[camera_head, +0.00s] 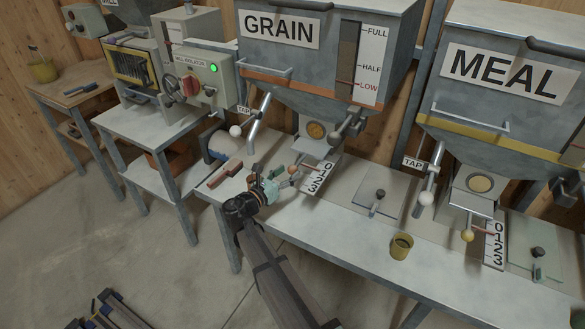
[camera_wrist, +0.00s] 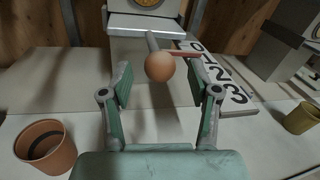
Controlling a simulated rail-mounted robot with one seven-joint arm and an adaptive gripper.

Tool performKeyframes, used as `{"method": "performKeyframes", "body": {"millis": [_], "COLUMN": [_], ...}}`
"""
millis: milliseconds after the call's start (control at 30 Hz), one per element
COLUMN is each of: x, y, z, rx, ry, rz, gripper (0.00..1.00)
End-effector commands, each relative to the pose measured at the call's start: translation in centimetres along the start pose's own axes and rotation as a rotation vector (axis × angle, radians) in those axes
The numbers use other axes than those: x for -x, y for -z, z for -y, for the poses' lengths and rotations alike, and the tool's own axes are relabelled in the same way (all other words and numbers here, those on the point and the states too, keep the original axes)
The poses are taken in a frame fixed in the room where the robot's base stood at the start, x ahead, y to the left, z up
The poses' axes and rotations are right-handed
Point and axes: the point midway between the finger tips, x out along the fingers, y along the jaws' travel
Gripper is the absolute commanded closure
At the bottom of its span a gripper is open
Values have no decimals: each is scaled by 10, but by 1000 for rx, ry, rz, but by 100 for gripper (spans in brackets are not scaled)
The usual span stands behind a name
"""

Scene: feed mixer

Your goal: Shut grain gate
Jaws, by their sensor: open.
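The grain hopper (camera_head: 315,45) is a grey bin labelled GRAIN above the bench. Its gate lever ends in a round orange-brown knob (camera_wrist: 159,67), which also shows in the head view (camera_head: 292,170). Beside the lever is a white number scale (camera_wrist: 225,82) marked 0 to 3. A red pointer (camera_wrist: 182,54) reaches the scale's upper end, near 0 and 1; the exact mark is unclear. My gripper (camera_wrist: 161,82) is open, with its green-grey fingers spread either side of the knob. I see gaps between knob and fingers. My gripper in the head view (camera_head: 277,181) is at the bench's front.
A terracotta pot (camera_wrist: 45,146) stands left of my gripper, close to it. A yellow cup (camera_head: 401,246) is on the bench at right. The MEAL hopper (camera_head: 500,80) has a similar lever with a yellow knob (camera_head: 467,236). A TAP lever with a white knob (camera_head: 235,131) hangs left of the gate.

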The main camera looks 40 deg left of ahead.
Motion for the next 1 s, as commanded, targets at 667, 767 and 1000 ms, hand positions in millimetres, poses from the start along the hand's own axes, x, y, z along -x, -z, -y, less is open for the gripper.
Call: {"method": "performKeyframes", "body": {"millis": [667, 767, 1000], "x": [-29, -29, -28], "y": [0, 0, -1], "z": [0, 0, -5], "rx": [-1, -1, 0], "ry": [-1, 0, -7], "rz": [0, 0, 1], "gripper": [60, 96, 100]}}
